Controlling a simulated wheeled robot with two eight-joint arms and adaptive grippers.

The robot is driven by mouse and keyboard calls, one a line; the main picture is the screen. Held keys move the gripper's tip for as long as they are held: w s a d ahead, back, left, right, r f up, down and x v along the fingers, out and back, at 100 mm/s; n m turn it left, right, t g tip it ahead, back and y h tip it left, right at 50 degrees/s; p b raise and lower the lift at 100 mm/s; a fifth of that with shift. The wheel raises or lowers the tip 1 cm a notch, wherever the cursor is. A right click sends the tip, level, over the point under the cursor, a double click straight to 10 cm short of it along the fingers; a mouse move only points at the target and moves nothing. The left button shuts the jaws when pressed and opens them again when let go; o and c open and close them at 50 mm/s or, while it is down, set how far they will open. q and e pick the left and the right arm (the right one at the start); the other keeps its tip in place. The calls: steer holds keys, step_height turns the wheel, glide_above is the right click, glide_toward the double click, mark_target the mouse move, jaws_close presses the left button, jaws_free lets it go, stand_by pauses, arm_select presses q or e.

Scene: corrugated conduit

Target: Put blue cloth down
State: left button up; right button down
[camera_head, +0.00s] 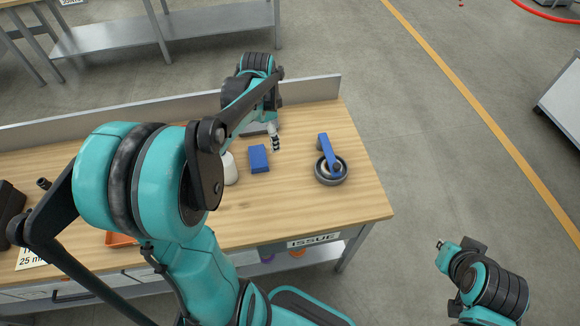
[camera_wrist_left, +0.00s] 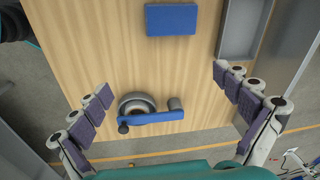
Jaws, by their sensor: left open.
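The blue cloth (camera_head: 259,158) lies as a flat, folded rectangle on the wooden table. It also shows at the top of the left wrist view (camera_wrist_left: 171,19). My left gripper (camera_head: 275,140) is above the table, just to the right of the cloth in the head view. In the left wrist view its fingers (camera_wrist_left: 163,82) are spread wide with nothing between them, and the cloth lies beyond the fingertips, apart from them. My right gripper (camera_head: 441,244) is at the lower right, off the table; its jaws are too small to make out.
A wheel with a blue bracket (camera_head: 331,168) lies on the table to the right of the cloth. A white bottle (camera_head: 229,169) stands left of the cloth, partly hidden by my arm. A grey tray (camera_wrist_left: 243,30) is near the cloth. The table's front right corner is clear.

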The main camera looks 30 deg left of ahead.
arm_select(q)
steer(key=s+d+r+n+t, duration=0.1)
steer(key=s+d+n+t, duration=0.1)
steer(key=s+d+n, duration=0.2)
steer(key=s+d+r+n+t, duration=0.2)
steer(key=s+d, duration=0.6)
steer(key=d, duration=0.5)
steer(key=shift+s+d+n+t+h, duration=0.2)
steer(key=shift+n+t+h, duration=0.1)
steer(key=shift+n+t, duration=0.55)
